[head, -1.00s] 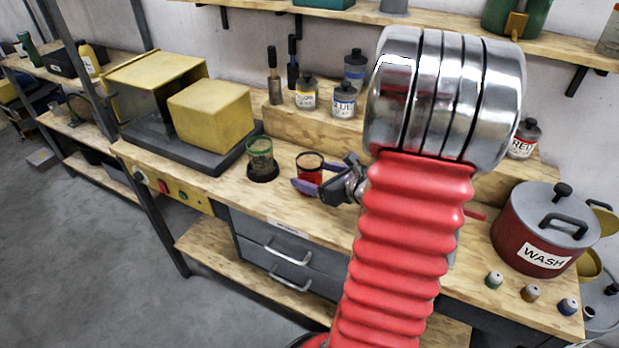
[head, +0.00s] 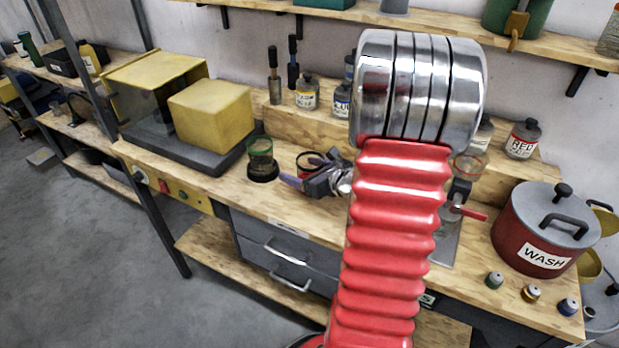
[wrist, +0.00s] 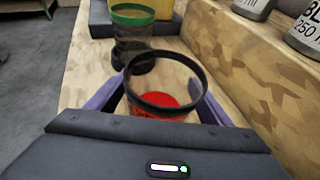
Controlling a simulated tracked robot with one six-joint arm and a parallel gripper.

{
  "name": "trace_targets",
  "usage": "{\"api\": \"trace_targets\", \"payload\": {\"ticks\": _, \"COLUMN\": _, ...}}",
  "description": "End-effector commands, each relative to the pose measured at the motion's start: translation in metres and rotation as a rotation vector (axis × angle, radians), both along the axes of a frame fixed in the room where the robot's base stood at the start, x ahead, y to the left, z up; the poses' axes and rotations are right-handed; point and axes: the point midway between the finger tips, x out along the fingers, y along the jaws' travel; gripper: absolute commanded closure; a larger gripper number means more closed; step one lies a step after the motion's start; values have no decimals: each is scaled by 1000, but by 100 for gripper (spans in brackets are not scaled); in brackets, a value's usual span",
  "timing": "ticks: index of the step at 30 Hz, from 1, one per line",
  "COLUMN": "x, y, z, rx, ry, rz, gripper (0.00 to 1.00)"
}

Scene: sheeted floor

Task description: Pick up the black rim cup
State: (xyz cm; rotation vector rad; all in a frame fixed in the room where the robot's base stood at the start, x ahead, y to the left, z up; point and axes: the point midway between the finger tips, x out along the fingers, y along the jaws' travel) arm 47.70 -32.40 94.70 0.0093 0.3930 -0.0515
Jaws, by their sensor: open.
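The black rim cup (wrist: 163,98) stands upright on the bench in the wrist view, clear-walled with a dark rim and red at its bottom. In the head view, the black rim cup (head: 313,157) is partly hidden by my gripper (head: 306,172). In the wrist view, the open purple fingers of my gripper (wrist: 163,104) lie one on each side of the cup. I cannot tell whether they touch it.
A green-rim cup (head: 260,150) on a dark round base stands just beyond the black rim cup. A red-rim cup (head: 469,167) stands to the right of my arm. Labelled bottles (head: 307,92) stand on the raised ledge behind. A yellow block (head: 211,122) is at left.

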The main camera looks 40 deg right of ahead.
Motion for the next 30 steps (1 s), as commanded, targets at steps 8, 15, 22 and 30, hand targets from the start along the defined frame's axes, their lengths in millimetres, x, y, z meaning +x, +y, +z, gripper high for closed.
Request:
{"api": "trace_targets", "payload": {"ticks": 8, "x": 0, "y": 0, "z": 0, "rx": 0, "ry": 0, "rz": 0, "gripper": 28}}
{"api": "trace_targets", "payload": {"ticks": 15, "x": 0, "y": 0, "z": 0, "rx": 0, "ry": 0, "rz": 0, "gripper": 45}}
{"api": "trace_targets", "payload": {"ticks": 22, "x": 0, "y": 0, "z": 0, "rx": 0, "ry": 0, "rz": 0, "gripper": 61}}
{"api": "trace_targets", "payload": {"ticks": 30, "x": 0, "y": 0, "z": 0, "rx": 0, "ry": -1, "rz": 0, "gripper": 79}}
